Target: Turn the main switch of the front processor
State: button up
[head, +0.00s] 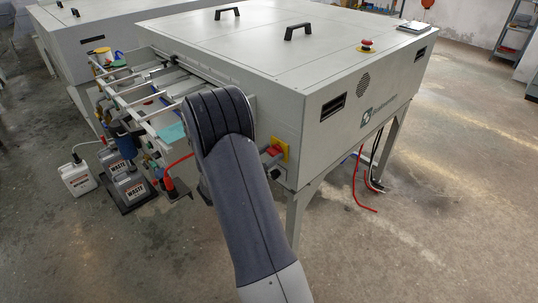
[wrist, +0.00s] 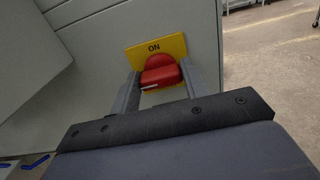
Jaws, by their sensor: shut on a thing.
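The main switch is a red knob on a yellow plate, on the side of the front processor (head: 330,68). In the wrist view the red knob (wrist: 161,73) sits in front of the yellow plate (wrist: 150,51), which reads "ON" above it. My gripper (wrist: 160,82) has one finger on each side of the knob and is shut on it. The knob's white mark lies nearly level, toward its lower left. In the head view the red knob (head: 272,150) shows just right of my arm; my gripper is hidden there behind the arm.
A red emergency button (head: 367,46) is on top of the processor. Red and black cables (head: 358,190) hang below the processor. The floor at front right is clear.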

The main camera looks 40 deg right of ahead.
jog(key=shift+f+b, duration=0.15)
jog(key=shift+b, duration=0.4)
jog(key=m+b, duration=0.3)
jog(key=b, duration=0.1)
jog(key=shift+f, duration=0.2)
jog(key=m+b, duration=0.7)
jog(key=b, duration=0.4)
jog(key=m+b, duration=0.7)
jog(key=b, duration=0.4)
jog(key=shift+s+m, duration=0.2)
jog(key=shift+m, duration=0.2)
jog(key=shift+r, duration=0.1)
jog(key=o, duration=1)
